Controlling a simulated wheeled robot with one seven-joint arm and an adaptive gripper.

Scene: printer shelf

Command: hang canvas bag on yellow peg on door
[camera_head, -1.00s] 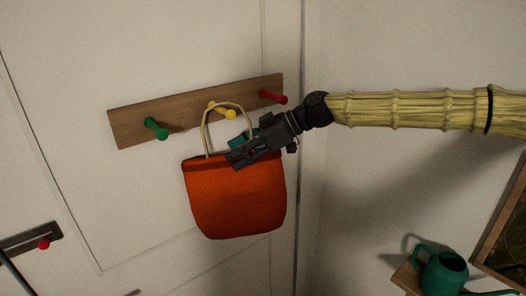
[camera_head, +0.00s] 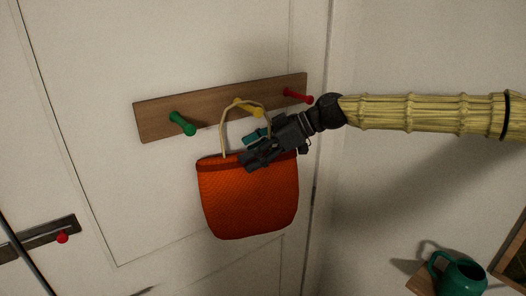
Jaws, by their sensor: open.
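The canvas bag (camera_head: 247,203) is orange with a tan loop handle (camera_head: 223,128) and looks upright in front of the door. The yellow peg (camera_head: 257,110) sits in the middle of a wooden peg board (camera_head: 210,110). The peg shows within the top of the handle loop; I cannot tell whether the handle rests on it. My gripper (camera_head: 250,157) is open at the bag's top rim, coming from the right. It hides part of the rim and the lower right end of the handle.
A green peg (camera_head: 183,124) is on the board's left and a red peg (camera_head: 298,96) on its right, close to my wrist. A dark handle plate with a red knob (camera_head: 62,237) is at lower left. A green watering can (camera_head: 459,276) stands at lower right.

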